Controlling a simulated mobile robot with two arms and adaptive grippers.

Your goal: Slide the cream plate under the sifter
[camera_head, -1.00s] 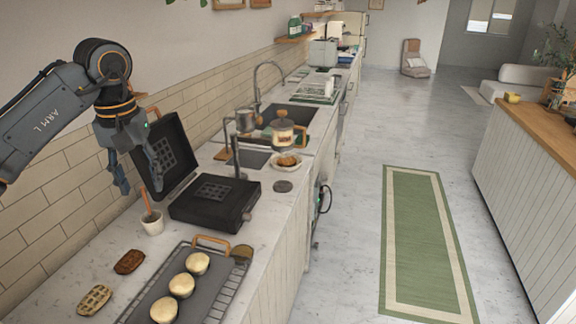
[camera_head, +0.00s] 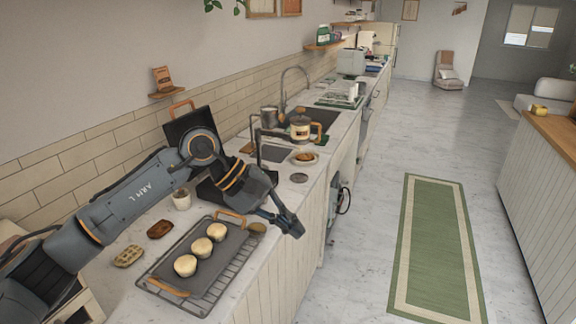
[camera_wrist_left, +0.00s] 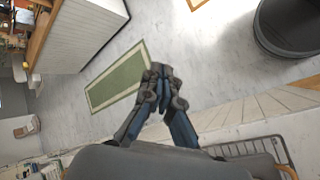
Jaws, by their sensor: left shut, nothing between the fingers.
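A small cream plate (camera_head: 314,161) with a brown pastry on it sits on the counter, in front of the sink, in the head view. Just behind it is a lidded canister with an orange handle (camera_head: 300,129), and to its left a metal cup (camera_head: 269,117) beside a dark upright stand. I cannot tell for certain which of these is the sifter. My left gripper (camera_head: 292,229) is shut and empty over the counter's front edge, nearer than the plate and not touching it. It also shows in the left wrist view (camera_wrist_left: 161,74), above the floor. My right gripper is not in view.
A black waffle press (camera_head: 191,125) is partly hidden by my left arm. A tray on a wire rack (camera_head: 160,268) holds three round buns. Two waffles (camera_head: 128,256) and a small white pot (camera_head: 181,200) stand nearby. The floor beside the counter, with a green rug (camera_head: 436,245), is open.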

